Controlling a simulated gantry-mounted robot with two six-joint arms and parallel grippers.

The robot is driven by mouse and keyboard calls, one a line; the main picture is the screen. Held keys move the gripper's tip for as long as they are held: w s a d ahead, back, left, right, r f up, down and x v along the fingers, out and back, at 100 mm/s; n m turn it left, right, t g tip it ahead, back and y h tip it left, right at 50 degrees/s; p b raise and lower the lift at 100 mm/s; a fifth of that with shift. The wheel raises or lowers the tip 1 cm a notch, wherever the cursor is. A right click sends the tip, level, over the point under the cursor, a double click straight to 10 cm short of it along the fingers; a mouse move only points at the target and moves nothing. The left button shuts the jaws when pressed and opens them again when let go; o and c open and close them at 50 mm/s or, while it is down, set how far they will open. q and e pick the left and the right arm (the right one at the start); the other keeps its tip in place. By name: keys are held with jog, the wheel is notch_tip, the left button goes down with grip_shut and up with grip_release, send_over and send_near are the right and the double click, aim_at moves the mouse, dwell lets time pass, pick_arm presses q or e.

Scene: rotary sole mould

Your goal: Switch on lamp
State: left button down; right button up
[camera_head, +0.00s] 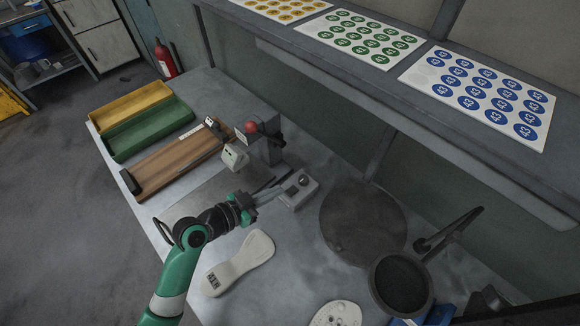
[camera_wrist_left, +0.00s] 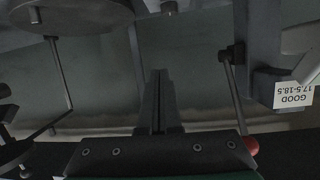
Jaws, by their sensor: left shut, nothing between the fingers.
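A small grey box with a black rotary knob (camera_head: 303,181) on top lies on the grey bench. My left gripper (camera_head: 279,188) is shut and empty, with its fingertips at the left side of this box. I cannot tell whether they touch it. In the left wrist view the shut fingers (camera_wrist_left: 158,78) point away over a blurred grey surface, and the knob is not recognisable there. I cannot clearly pick out a lit lamp. At the lower right edge, blue and black parts, probably my right gripper (camera_head: 437,315), show only partly, with the fingers not visible.
A device with a red ball (camera_head: 251,127) stands behind the box; the ball also shows in the left wrist view (camera_wrist_left: 251,145). A white sole (camera_head: 238,263) lies in front. A round dark plate (camera_head: 362,222) and a black pan-like mould (camera_head: 400,284) stand to the right.

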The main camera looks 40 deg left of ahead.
pick_arm(q)
jog(key=shift+n+g+y, duration=0.4)
jog(key=shift+n+y, duration=0.1)
jog(key=shift+n, duration=0.1)
jog(key=s, duration=0.1)
jog(key=s+a+f, duration=0.1)
jog(key=s+f, duration=0.1)
jog(key=shift+a+p, duration=0.4)
jog(key=b, duration=0.2)
send_over(284, 199)
jog(key=w, duration=0.1)
notch_tip(284, 199, down, 4)
jog(key=shift+f, duration=0.1)
jog(key=f, duration=0.1)
jog(key=s+f+b, duration=0.1)
jog(key=f, duration=0.1)
jog(key=shift+f, duration=0.25)
